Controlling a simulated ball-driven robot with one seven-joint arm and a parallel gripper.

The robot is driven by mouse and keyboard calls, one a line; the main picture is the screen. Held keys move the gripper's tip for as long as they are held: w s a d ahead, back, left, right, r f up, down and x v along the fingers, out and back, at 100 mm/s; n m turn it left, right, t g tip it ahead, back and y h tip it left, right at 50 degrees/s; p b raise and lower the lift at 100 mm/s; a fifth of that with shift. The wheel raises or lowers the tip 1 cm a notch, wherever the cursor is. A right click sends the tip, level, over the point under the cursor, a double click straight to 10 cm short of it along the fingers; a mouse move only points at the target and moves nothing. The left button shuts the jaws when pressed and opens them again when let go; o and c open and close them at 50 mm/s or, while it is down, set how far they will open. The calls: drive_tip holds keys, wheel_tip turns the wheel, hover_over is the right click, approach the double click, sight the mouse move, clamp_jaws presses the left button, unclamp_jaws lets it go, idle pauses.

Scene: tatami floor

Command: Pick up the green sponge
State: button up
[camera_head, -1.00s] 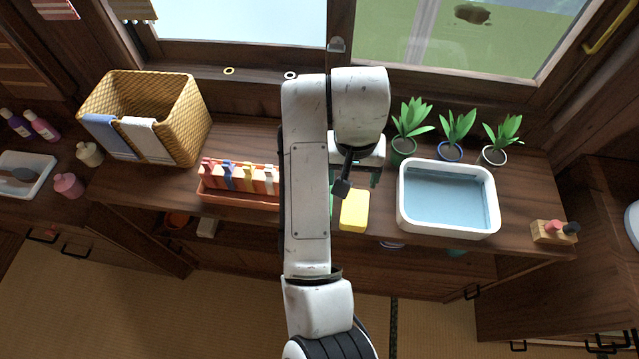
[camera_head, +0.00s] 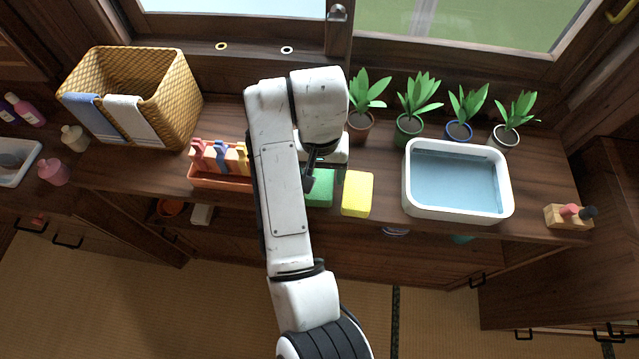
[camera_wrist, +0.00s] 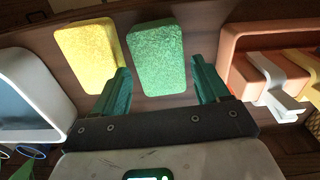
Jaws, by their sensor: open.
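The green sponge (camera_head: 319,189) lies on the wooden counter, partly hidden by my arm in the head view. In the wrist view the green sponge (camera_wrist: 156,57) shows almost whole, ahead of and between the fingers. My gripper (camera_wrist: 164,82) is open and empty, with one green finger to each side of the sponge's near end. I cannot tell its height above the counter. In the head view my gripper is mostly hidden behind my arm. A yellow sponge (camera_head: 357,194) lies just right of the green one; in the wrist view it is on the left (camera_wrist: 87,55).
An orange tray (camera_head: 222,182) with pegs stands close on the green sponge's left. A white basin (camera_head: 458,213) of water stands to the right. Several potted plants (camera_head: 417,97) line the back. A wicker basket (camera_head: 180,105) stands at the left. The counter's front edge is close to the sponges.

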drive_tip(key=shift+f, duration=1)
drive_tip(key=c, duration=0.8)
drive_tip(key=shift+r, duration=0.1)
drive_tip(key=shift+r, duration=0.45)
wheel_tip(320, 180, up, 2)
drive_tip(key=shift+r, duration=0.15)
drive_tip(key=s+d+r+p, duration=0.3)
drive_tip(key=s+r+p, duration=0.5)
drive_tip(key=s, duration=0.5)
drive_tip(key=shift+s+d+r+p, duration=0.3)
drive_tip(key=shift+r+p, duration=0.1)
drive_tip(key=shift+r, duration=0.4)
